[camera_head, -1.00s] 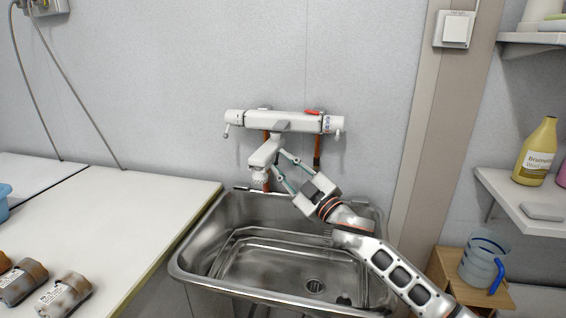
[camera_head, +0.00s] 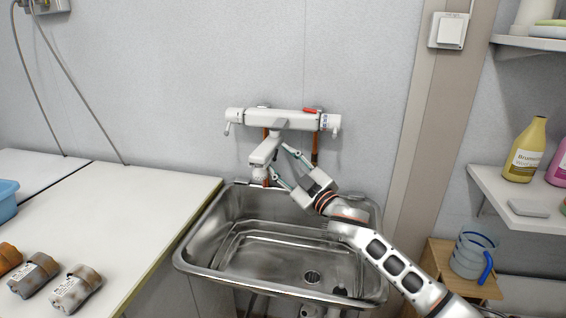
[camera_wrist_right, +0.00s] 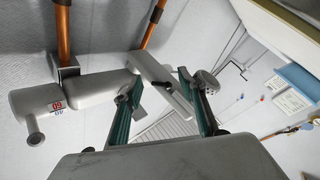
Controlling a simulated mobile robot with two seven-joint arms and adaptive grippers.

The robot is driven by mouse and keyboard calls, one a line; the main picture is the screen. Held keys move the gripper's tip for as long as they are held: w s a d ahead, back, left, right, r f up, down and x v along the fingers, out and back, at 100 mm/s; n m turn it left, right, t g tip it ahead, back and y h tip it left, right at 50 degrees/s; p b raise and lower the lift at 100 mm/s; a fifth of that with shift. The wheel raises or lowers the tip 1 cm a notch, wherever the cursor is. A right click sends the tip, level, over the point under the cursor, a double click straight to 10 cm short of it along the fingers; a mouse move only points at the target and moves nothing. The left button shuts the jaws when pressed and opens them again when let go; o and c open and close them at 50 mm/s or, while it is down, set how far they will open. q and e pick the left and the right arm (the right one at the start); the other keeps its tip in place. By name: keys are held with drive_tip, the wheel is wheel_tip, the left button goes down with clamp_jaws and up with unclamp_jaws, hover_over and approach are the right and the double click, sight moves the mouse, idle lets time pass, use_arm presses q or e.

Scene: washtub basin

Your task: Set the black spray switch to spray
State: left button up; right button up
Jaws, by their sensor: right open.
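The white wall faucet (camera_head: 285,120) is mounted above the sink. Its spout (camera_head: 264,150) reaches down and forward to a round spray head (camera_head: 259,173). I cannot make out the black spray switch in either view. My right gripper (camera_head: 278,159) is open just right of the spout, with its two green fingers apart and pointing at it. In the right wrist view the open fingers (camera_wrist_right: 158,80) straddle part of the spout (camera_wrist_right: 163,76) in the picture; I cannot tell whether they touch it. The gripper is empty. My left gripper is not in view.
A steel sink (camera_head: 205,240) lies below the faucet. A white counter (camera_head: 120,205) with several brown jars is at left. A shelf (camera_head: 515,212) with bottles and a wooden stand (camera_head: 437,262) bearing a blue-handled jug (camera_head: 472,256) are at right.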

drive_tip(key=v, duration=1.2)
